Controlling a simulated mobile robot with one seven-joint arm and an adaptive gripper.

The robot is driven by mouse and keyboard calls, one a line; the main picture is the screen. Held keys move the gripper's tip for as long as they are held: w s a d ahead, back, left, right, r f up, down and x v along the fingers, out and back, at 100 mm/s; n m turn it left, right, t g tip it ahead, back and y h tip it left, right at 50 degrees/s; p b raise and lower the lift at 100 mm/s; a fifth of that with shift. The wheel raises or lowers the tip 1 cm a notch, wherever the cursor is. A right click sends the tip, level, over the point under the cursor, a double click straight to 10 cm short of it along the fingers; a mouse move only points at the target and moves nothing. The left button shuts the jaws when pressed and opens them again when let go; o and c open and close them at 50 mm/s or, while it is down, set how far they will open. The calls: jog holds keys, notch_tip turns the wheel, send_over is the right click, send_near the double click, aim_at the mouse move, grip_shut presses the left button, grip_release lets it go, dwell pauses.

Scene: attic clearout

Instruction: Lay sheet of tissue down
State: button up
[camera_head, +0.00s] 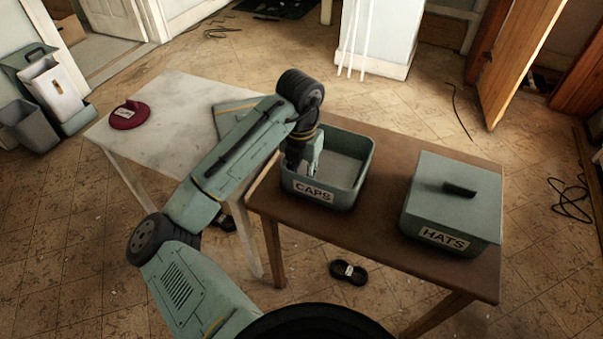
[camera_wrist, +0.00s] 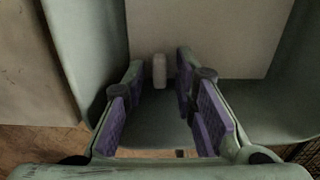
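A pale flat sheet (camera_wrist: 215,35), which looks like the tissue, lies on the floor of the green bin labelled CAPS. The bin (camera_head: 345,197) stands open on the brown table, and the sheet also shows inside it in the head view (camera_head: 344,167). A small whitish tab (camera_wrist: 160,70) stands at the sheet's near edge in the wrist view. My gripper (camera_wrist: 158,75) reaches down into the bin. Its purple-padded fingers are apart, on either side of the tab, with gaps visible. In the head view my gripper (camera_head: 307,163) is at the bin's left side, partly hidden by my wrist.
A lidded green box labelled HATS (camera_head: 450,215) stands right of the bin on the brown table (camera_head: 385,235). A dark red tagged item (camera_head: 129,114) and a green panel partly behind my arm lie on the white table (camera_head: 170,100). A black tagged item (camera_head: 348,272) lies on the floor.

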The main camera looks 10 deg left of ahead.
jog(key=shift+o, duration=0.6)
jog(key=shift+r, duration=0.15)
notch_tip(320, 180, up, 12)
jog(key=shift+a, duration=0.1)
